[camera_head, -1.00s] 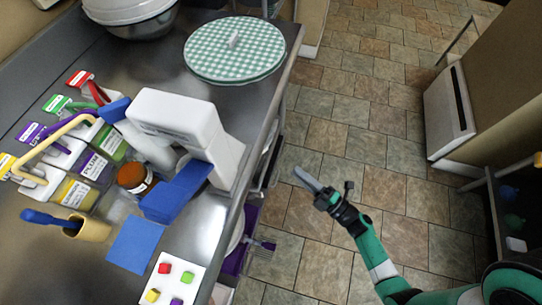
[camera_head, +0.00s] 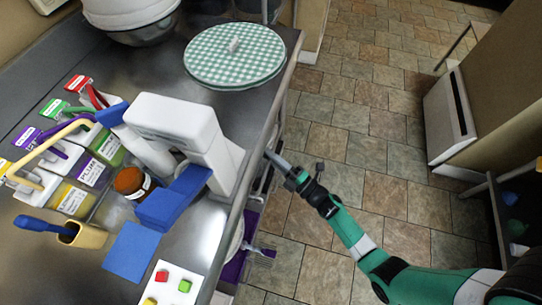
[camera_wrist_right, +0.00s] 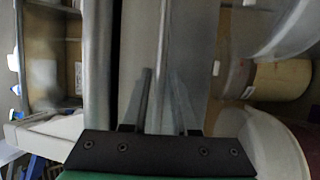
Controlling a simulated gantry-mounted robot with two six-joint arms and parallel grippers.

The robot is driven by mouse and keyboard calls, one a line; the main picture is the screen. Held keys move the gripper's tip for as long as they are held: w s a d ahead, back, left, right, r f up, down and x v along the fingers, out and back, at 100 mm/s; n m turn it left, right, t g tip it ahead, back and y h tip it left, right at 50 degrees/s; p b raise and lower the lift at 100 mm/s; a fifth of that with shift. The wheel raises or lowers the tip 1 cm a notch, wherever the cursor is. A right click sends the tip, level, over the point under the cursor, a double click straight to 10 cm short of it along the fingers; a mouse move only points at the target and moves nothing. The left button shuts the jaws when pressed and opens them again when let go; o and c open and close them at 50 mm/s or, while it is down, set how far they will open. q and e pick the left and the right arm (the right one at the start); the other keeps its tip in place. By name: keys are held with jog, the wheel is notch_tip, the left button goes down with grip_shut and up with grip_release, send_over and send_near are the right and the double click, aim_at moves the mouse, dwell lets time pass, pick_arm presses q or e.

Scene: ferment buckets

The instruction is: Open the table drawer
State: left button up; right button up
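The steel table (camera_head: 207,232) runs along the left in the head view. Its drawer cannot be made out clearly there, as its front lies under the table's right edge. My right gripper (camera_head: 272,158) is beside that edge, fingers pointing at the table side. In the right wrist view my right gripper's fingers (camera_wrist_right: 160,85) stand a little apart, with a grey metal surface (camera_wrist_right: 190,40) beyond them. A long pale metal bar (camera_wrist_right: 98,60) runs left of the fingers. I cannot tell whether the fingers touch the drawer or its handle. My left gripper is not in view.
The table holds a white machine (camera_head: 180,122), a checkered round lid (camera_head: 235,65), an amber jar (camera_head: 130,181), a blue mat (camera_head: 132,251) and a tray of coloured cubes (camera_head: 172,284). A purple item (camera_head: 238,262) is beside the table below. The tiled floor (camera_head: 350,110) is open.

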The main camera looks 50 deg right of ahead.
jog(key=shift+c, duration=0.3)
grip_shut()
dwell(1.1)
